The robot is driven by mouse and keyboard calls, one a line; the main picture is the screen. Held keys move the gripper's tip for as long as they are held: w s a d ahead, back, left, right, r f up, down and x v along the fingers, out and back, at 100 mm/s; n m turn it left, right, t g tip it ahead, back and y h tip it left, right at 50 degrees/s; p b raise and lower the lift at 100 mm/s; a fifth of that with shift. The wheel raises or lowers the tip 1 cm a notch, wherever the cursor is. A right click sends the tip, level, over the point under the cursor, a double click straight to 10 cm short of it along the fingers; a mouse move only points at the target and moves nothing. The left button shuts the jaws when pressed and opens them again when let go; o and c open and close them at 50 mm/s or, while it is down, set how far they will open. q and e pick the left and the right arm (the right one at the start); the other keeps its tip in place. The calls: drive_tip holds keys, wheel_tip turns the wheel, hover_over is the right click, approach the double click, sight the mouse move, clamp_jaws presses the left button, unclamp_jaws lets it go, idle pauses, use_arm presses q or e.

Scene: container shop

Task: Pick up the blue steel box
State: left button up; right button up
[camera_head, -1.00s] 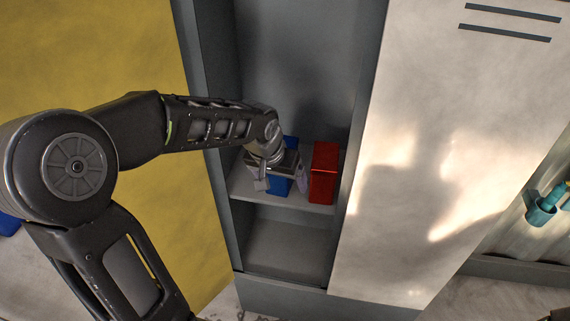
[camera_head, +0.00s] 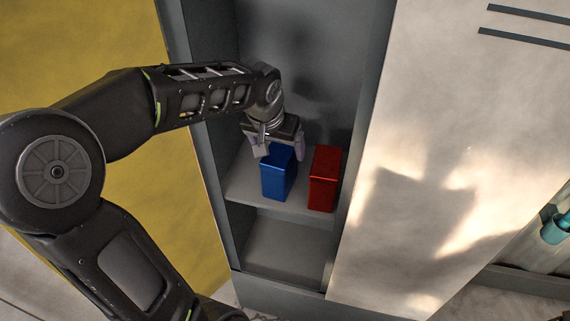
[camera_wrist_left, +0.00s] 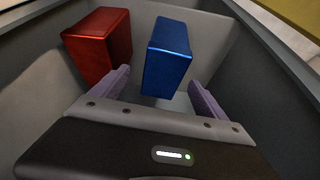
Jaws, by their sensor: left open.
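The blue steel box (camera_head: 276,176) stands upright on a shelf inside the grey locker. My left gripper (camera_head: 278,154) is above and behind it in the head view, with its fingers apart. In the left wrist view the blue box (camera_wrist_left: 167,58) lies ahead of the open fingers of my left gripper (camera_wrist_left: 158,92), roughly between their lines. I cannot tell whether the fingers overlap its top. My right gripper is not in view.
A red box (camera_head: 323,180) stands close to the right of the blue box on the same shelf (camera_head: 245,188). The locker's side walls are close on both sides. An open pale door (camera_head: 400,150) with slots is at the right. Below the shelf is an empty compartment (camera_head: 285,245).

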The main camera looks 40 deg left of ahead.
use_arm(q)
drive_tip(key=shift+s+r, duration=0.1)
drive_tip(key=shift+s, duration=0.1)
drive_tip(key=shift+x, duration=1.4)
drive_tip(key=p+x, duration=0.1)
drive_tip(key=x, duration=0.4)
drive_tip(key=shift+a, duration=0.2)
drive_tip(key=shift+c, duration=0.5)
clamp_jaws()
